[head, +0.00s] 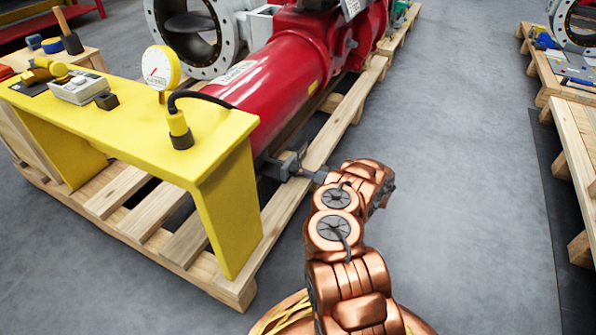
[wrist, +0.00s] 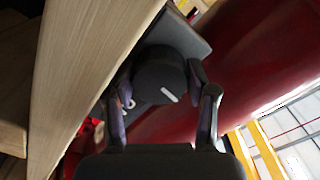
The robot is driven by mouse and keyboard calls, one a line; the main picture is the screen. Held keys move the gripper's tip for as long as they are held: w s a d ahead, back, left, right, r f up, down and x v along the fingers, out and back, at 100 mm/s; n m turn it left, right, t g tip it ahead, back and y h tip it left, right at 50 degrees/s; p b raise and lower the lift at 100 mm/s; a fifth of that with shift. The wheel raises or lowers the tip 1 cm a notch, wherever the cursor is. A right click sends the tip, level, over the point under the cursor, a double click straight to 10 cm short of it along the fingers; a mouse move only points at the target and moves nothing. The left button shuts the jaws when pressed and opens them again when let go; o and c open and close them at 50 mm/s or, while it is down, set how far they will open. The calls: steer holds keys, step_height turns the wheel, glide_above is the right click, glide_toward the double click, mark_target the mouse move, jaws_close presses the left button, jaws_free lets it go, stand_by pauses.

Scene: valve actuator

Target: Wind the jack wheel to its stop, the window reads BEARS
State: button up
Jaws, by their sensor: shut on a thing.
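The jack wheel, a dark round knob (wrist: 158,72) with a short white mark, sits against a grey plate (wrist: 195,40) beside the red cylinder in the wrist view. The mark slants at the knob's lower right. My gripper (wrist: 163,88) has one finger on each side of the knob and is shut on it. In the head view my gripper (head: 298,166) reaches in from the right, low beside the red actuator cylinder (head: 215,95). The knob cannot be made out there. I cannot see a readable window or the word BEARS in either view.
A yellow bench (head: 228,150) stands over the pallet (head: 243,287) at the left. It bears a dial gauge (head: 160,68), a pale box (head: 78,88) and a hose fitting. A wooden beam (wrist: 85,60) runs close left of my fingers.

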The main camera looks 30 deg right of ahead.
steer(key=o, duration=1.2)
steer(key=shift+c, duration=0.2)
steer(key=shift+f+n, duration=0.1)
steer(key=shift+n, duration=0.2)
